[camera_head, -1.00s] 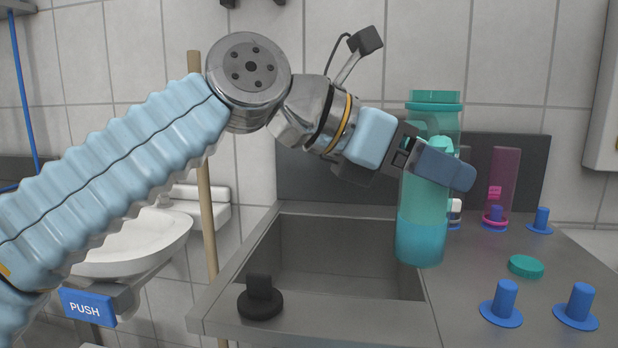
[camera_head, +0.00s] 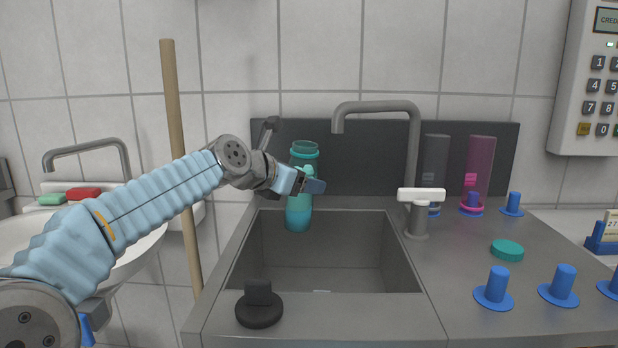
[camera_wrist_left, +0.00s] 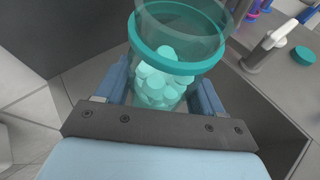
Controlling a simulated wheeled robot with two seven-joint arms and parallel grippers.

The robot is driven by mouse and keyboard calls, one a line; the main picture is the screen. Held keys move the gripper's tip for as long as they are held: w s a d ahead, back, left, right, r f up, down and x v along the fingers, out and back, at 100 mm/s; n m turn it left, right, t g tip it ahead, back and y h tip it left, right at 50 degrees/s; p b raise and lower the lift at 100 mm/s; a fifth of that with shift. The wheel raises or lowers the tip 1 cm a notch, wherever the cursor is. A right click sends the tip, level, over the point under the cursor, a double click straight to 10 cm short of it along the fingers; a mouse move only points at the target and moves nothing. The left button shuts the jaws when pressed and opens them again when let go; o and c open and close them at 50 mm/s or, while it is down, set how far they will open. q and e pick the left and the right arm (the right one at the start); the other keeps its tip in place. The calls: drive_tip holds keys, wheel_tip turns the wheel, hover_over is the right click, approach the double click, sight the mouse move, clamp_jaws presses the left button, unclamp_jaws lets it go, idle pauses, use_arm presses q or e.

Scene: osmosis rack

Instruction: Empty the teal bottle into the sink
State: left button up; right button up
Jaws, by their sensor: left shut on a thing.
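The teal bottle (camera_head: 299,213) is see-through, upright and uncapped, with teal contents in its lower part. My left gripper (camera_head: 314,186) is shut around its middle and holds it over the back left of the sink (camera_head: 330,258). In the left wrist view, the open mouth of the bottle (camera_wrist_left: 178,40) faces the camera, and pale teal round pieces show inside it, between the fingers of my left gripper (camera_wrist_left: 165,92). A teal cap (camera_head: 507,250) lies on the counter right of the sink. My right gripper is not in view.
A faucet (camera_head: 414,160) with a white handle stands at the sink's right back. A black knob (camera_head: 259,306) sits on the front left rim. A pink bottle (camera_head: 480,165), a dark bottle (camera_head: 434,165) and blue pegs (camera_head: 495,288) stand on the right. A wooden pole (camera_head: 178,130) stands left.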

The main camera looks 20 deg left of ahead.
sight(288, 198)
use_arm(q)
drive_tip(key=f+m+y+b, duration=0.1)
drive_tip(key=m+b, duration=0.1)
drive_tip(key=a+f+m+t+y+b, duration=0.1)
drive_tip(key=f+m+b, duration=0.1)
drive_tip(key=b, duration=0.1)
drive_tip(key=w+a+f+m+t+y+b, duration=0.1)
drive_tip(key=m+b, duration=0.1)
drive_tip(key=b, duration=0.1)
drive_tip(key=shift+f, duration=0.15)
drive_tip(key=a+r+m+t+b, duration=0.1)
drive_tip(key=r+m+t, duration=0.1)
drive_tip(key=m, duration=0.4)
drive_tip(key=w+a+r+m+t+b, duration=0.1)
drive_tip(key=a+r+m+t+b, duration=0.1)
drive_tip(key=m, duration=0.4)
drive_tip(key=shift+w+a+r+t, duration=0.3)
drive_tip(key=shift+r+t, duration=0.4)
drive_tip(key=shift+r, duration=0.7)
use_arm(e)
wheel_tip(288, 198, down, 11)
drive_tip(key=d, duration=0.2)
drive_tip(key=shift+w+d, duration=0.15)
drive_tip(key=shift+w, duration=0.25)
use_arm(q)
drive_tip(key=shift+f+b, duration=0.15)
drive_tip(key=shift+b, duration=0.2)
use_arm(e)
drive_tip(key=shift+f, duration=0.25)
